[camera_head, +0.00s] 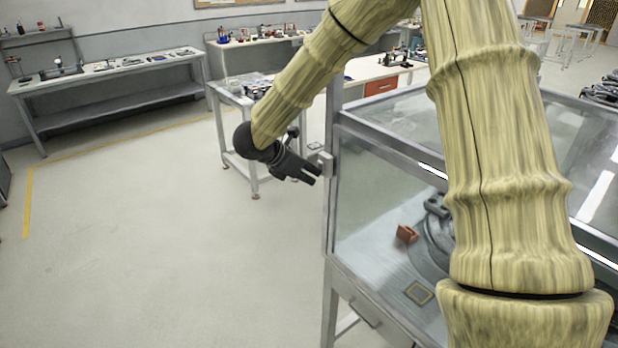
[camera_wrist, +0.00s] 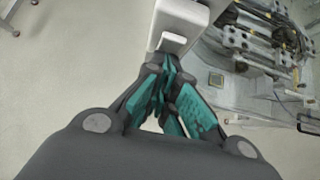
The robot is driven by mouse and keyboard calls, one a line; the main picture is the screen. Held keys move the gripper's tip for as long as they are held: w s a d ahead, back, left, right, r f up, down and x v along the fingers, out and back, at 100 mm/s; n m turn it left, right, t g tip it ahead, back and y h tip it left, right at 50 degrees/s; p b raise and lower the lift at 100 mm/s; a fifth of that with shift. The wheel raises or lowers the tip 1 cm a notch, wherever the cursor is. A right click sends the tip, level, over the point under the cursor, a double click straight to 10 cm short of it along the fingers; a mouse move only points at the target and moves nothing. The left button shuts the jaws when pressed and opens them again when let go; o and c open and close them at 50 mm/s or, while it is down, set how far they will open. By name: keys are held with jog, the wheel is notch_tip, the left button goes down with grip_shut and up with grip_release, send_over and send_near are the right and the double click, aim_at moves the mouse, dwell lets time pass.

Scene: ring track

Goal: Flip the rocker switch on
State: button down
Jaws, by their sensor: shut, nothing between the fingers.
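The rocker switch (camera_head: 326,163) is a small pale box on the upright post of the glass-walled enclosure. In the wrist view the switch (camera_wrist: 173,43) is a white housing with a raised light-grey block at its lower end. My gripper (camera_head: 317,175) is beside it, with its dark fingers pointing at the post. In the wrist view my gripper (camera_wrist: 167,66) is shut and empty, its teal-padded fingertips just below the raised block. I cannot tell whether they touch it. I cannot read whether the switch is on or off.
The glass enclosure (camera_head: 372,225) stands right of the gripper, with a small brown block (camera_head: 407,234) inside. A small table (camera_head: 238,95) is behind the gripper, and a long workbench (camera_head: 110,72) stands at the back left. The floor at left is clear.

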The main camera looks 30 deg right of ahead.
jog(key=shift+r, duration=0.2)
jog(key=shift+r, duration=0.7)
jog(key=a+f+b+v, duration=0.1)
jog(key=b+v, duration=0.4)
jog(key=v, duration=0.8)
jog(key=shift+a+f, duration=0.15)
jog(key=shift+a, duration=0.05)
jog(key=shift+s, duration=0.1)
